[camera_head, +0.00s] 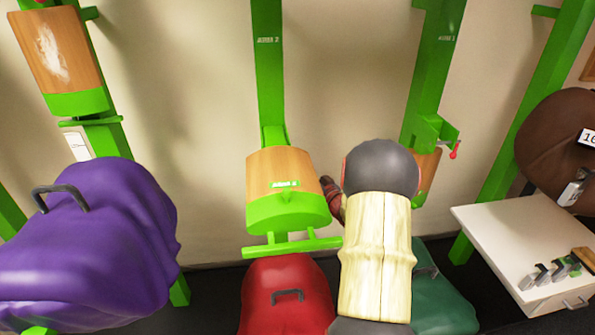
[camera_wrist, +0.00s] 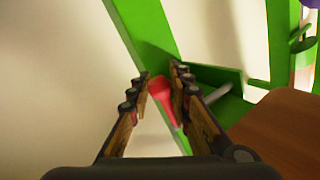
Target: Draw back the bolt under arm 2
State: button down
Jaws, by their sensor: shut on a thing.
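The red bolt handle (camera_wrist: 161,90) sits between the fingertips of my gripper (camera_wrist: 160,84) in the wrist view, and the jaws are shut on it. The handle is beside a green bracket (camera_wrist: 215,77) on a green post. In the head view my gripper (camera_head: 331,190) is at the right side of the middle post's wooden block (camera_head: 275,170), partly hidden behind my arm. The middle green post (camera_head: 269,75) carries a small white label that seems to end in 2. How far the bolt is in or out cannot be told.
The right post (camera_head: 432,65) has its own red-tipped bolt (camera_head: 455,150). Red (camera_head: 285,310), purple (camera_head: 90,235) and green (camera_head: 445,290) saddle-like covers with handles stand below. A white cabinet (camera_head: 500,230) with small metal parts is at right. The wall is close behind.

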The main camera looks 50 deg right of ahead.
dwell(0.5)
jog(key=s+d+p, duration=0.2)
jog(key=s+d, duration=0.4)
jog(key=d, duration=0.1)
jog(key=shift+s+d, duration=0.15)
jog(key=shift+d, duration=0.1)
jog(key=c, duration=1.8)
grip_release()
jog(key=shift+o, duration=0.7)
jog(key=shift+s, duration=0.1)
jog(key=v, duration=1.1)
jog(key=shift+s, duration=0.4)
